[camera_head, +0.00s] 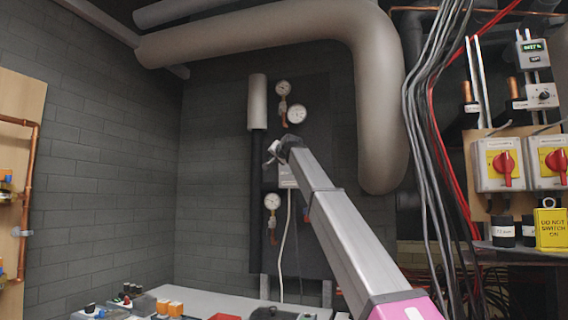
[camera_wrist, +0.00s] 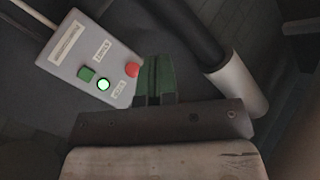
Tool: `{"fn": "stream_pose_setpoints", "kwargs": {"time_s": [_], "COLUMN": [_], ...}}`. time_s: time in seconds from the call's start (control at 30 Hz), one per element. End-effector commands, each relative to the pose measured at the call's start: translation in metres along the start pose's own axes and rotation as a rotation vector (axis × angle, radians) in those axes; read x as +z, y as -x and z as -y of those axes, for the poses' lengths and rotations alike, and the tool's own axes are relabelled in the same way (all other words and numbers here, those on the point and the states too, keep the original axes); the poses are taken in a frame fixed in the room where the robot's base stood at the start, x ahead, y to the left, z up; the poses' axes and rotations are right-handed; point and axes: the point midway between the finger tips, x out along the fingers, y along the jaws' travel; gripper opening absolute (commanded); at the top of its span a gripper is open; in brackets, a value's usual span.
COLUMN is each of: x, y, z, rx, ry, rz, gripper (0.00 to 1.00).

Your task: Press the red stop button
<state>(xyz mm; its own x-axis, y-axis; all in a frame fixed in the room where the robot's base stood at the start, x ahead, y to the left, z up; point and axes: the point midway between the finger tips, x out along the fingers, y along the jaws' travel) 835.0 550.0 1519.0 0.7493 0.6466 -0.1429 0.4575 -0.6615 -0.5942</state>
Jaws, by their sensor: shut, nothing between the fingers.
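The red stop button (camera_wrist: 132,70) sits on a grey control box (camera_wrist: 72,49) in the wrist view. The red button cannot be made out there, and my arm covers part of the box.
Gauges (camera_head: 297,114) and a pale vertical pipe (camera_head: 257,102) are on the panel around my gripper. A white cable (camera_head: 281,240) hangs below the box. Loose cables (camera_head: 425,130) and red rotary switches (camera_head: 501,166) are at the right. A bench (camera_head: 215,303) lies below.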

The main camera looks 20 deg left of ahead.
Motion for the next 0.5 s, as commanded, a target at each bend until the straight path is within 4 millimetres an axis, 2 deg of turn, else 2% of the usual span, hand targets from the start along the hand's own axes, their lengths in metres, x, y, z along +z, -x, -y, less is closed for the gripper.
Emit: {"fn": "stream_pose_setpoints", "kwargs": {"time_s": [0.5], "x": [-0.0036], "y": [-0.0057], "z": [-0.0042], "rx": [0.001], "ry": [0.0], "rz": [0.001], "gripper": [0.0]}}
